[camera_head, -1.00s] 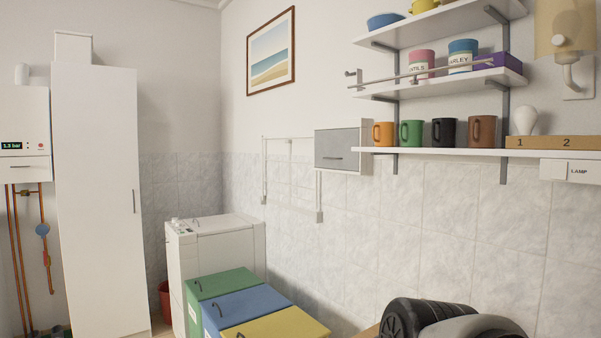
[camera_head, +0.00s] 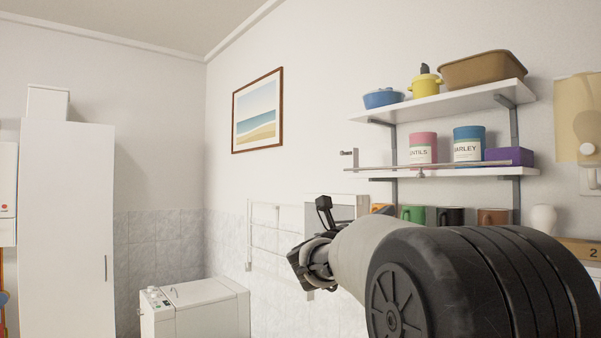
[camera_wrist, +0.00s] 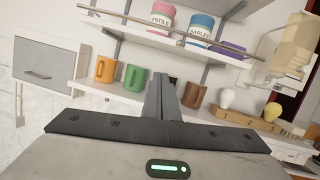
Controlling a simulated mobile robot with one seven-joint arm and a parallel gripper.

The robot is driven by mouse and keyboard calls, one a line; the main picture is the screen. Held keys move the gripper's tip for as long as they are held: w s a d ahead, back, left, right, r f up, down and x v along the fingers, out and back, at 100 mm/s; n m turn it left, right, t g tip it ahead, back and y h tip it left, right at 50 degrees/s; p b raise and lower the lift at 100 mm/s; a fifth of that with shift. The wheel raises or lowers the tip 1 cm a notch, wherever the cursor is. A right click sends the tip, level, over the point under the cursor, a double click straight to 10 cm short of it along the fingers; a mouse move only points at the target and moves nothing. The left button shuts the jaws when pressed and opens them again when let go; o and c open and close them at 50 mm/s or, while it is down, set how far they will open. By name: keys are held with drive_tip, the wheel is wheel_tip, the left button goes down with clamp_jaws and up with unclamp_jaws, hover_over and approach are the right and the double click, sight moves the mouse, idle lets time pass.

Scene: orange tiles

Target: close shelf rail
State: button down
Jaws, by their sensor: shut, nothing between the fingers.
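The shelf rail (camera_head: 440,167) is a thin metal rod along the front of the middle shelf, with a small knob (camera_head: 421,173) below it. Its left end shows below a small bracket (camera_head: 348,155) and appears apart from it. In the wrist view the rail (camera_wrist: 140,30) crosses the top, above the fingers. My gripper (camera_wrist: 163,76) is shut and empty, its fingers pointing towards the mug shelf and apart from the rail. In the head view my gripper is below and left of the rail, its fingertips unclear.
The middle shelf (camera_head: 480,173) holds pink and blue canisters and a purple box (camera_head: 512,156). A grey-fronted cabinet (camera_wrist: 47,62) is left of the mugs.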

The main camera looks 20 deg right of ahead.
drive_tip(key=w+d+r+m+g+p, duration=0.2)
drive_tip(key=d+r+p, duration=0.3)
drive_tip(key=d, duration=0.6)
drive_tip(key=shift+w+r+m+h+p, duration=0.25)
drive_tip(key=shift+r+m+h+p, duration=0.15)
drive_tip(key=shift+r+m, duration=0.2)
drive_tip(key=shift+a, duration=0.1)
